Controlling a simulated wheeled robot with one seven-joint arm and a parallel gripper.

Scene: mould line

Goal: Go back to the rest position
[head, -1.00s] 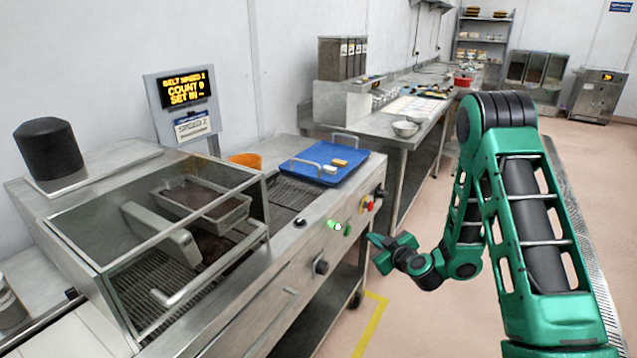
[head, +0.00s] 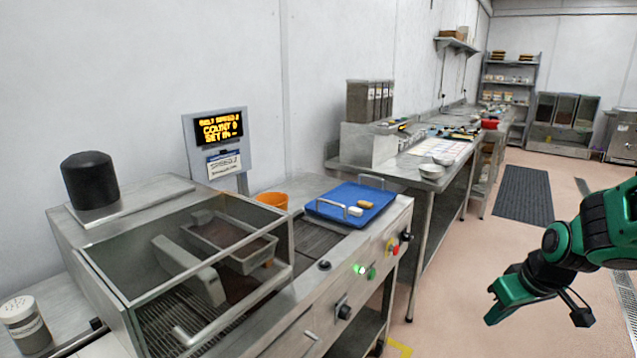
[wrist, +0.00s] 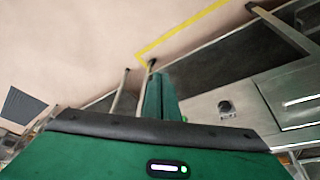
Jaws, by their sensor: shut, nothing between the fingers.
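My gripper (head: 503,299) is at the lower right of the head view, held over the open floor to the right of the steel machine (head: 318,323). It points left and down, is shut, and holds nothing. In the wrist view its green fingers (wrist: 160,97) are together, with the machine front and the floor beyond them. My arm reaches in from the right edge of the head view, and most of it is out of frame.
The machine carries a clear-sided enclosure with a metal tray (head: 268,245), a blue tray (head: 335,205) with small pieces, and an orange tub (head: 272,200). A steel workbench (head: 410,170) runs behind. A dark floor mat (head: 524,194) lies on clear floor.

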